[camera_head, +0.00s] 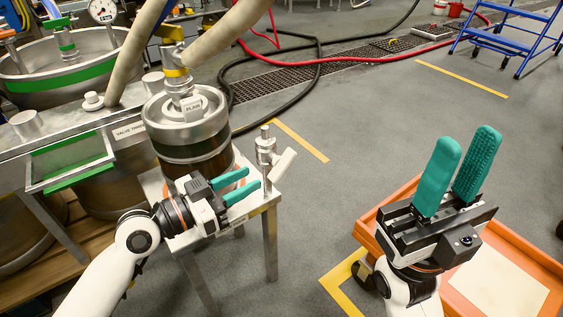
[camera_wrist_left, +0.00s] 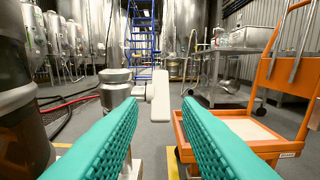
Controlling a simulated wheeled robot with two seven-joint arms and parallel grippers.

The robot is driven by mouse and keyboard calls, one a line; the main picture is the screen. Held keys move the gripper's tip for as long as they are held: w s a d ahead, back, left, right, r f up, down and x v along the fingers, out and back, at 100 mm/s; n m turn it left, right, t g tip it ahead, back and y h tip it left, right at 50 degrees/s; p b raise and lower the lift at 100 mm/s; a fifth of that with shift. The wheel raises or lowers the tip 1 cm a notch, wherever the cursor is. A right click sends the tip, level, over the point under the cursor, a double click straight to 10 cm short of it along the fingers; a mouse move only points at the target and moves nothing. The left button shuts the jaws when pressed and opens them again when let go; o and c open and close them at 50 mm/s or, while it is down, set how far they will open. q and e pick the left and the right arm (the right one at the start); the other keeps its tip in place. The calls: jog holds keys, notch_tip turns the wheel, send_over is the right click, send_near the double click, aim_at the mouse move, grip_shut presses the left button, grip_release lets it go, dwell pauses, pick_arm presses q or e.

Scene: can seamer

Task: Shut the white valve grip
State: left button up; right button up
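The white valve grip (camera_head: 282,165) sticks out at a slant from the right side of a small metal valve (camera_head: 265,146) at the corner of a metal stand. In the left wrist view, the white grip (camera_wrist_left: 160,98) shows ahead, between the fingertips in the picture, with the valve body (camera_wrist_left: 115,90) to its left. My left gripper (camera_head: 253,179) is open, its teal fingers apart with nothing between them, just left of the grip and valve. My right gripper (camera_head: 468,142) is open and empty, pointing up, well to the right.
A steel keg (camera_head: 187,135) stands on the stand behind my left gripper, with thick hoses above. An orange cart (camera_head: 527,252) is below my right gripper. Large vats are at left. A blue step ladder (camera_head: 515,42) is far back. The middle floor is clear.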

aim_at(281, 164)
pick_arm(q)
jog(key=b+x, duration=0.1)
jog(key=x, duration=0.8)
jog(key=shift+d, duration=0.1)
jog(key=shift+c, duration=0.5)
